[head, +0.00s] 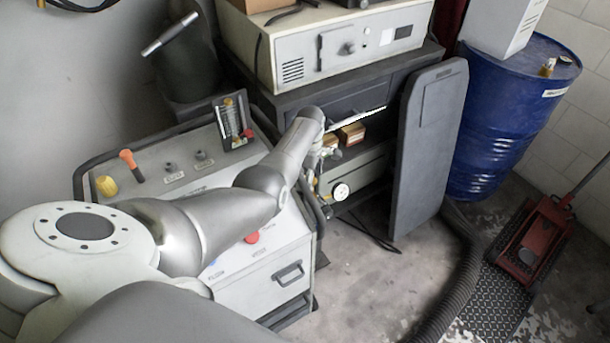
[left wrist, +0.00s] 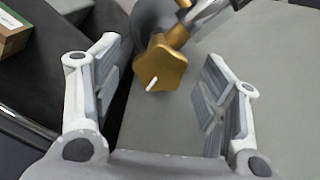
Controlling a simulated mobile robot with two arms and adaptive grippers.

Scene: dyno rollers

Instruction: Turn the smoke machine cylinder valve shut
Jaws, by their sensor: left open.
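The valve knob (left wrist: 160,62) is a gold, lobed handwheel with a white mark, in the upper middle of the left wrist view. It sits on a brass and chrome fitting (left wrist: 183,32). My left gripper (left wrist: 161,70) is open, with one finger on each side of the knob; neither finger appears to touch it. In the head view my left arm (head: 270,180) reaches over the grey machine to the shelf opening, and its wrist hides most of the gripper and the knob. A round pressure gauge (head: 341,191) shows just below the wrist. My right gripper is not in view.
A grey machine cabinet (head: 262,285) with knobs stands under my arm. A dark upright panel (head: 430,150) stands right of the shelf opening, where small boxes (head: 351,134) lie. A blue drum (head: 505,125), black hose (head: 455,290) and red jack (head: 530,240) are farther right.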

